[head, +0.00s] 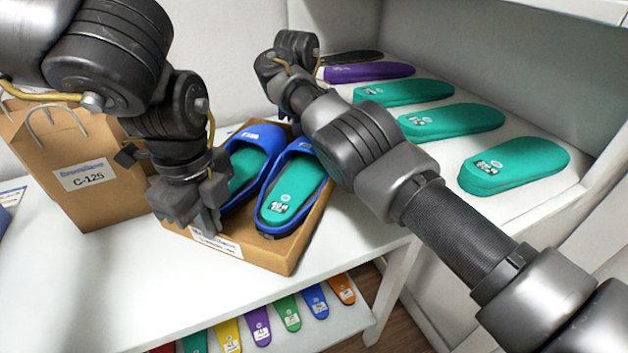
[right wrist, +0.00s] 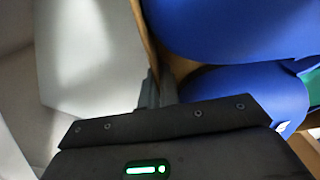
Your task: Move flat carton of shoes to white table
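The flat carton (head: 302,240) is a shallow brown box with a white label on its front. It holds a pair of blue shoes (head: 262,219) with green insoles. It is over the white table (head: 120,285); I cannot tell whether it touches the top. My left gripper (head: 190,212) is at the carton's left wall, pointing down; its fingertips overlap the wall and their gap is unclear. My right gripper is mostly hidden behind its arm in the head view. In the right wrist view its fingers (right wrist: 156,90) are close together on the carton's wall, beside a blue shoe (right wrist: 235,28).
A brown paper bag (head: 75,160) labelled C-125 stands at the left. A shelf at the right holds several green insoles (head: 515,165) and a purple one (head: 368,72). Coloured insoles (head: 258,325) lie on a lower shelf. The table's front left is clear.

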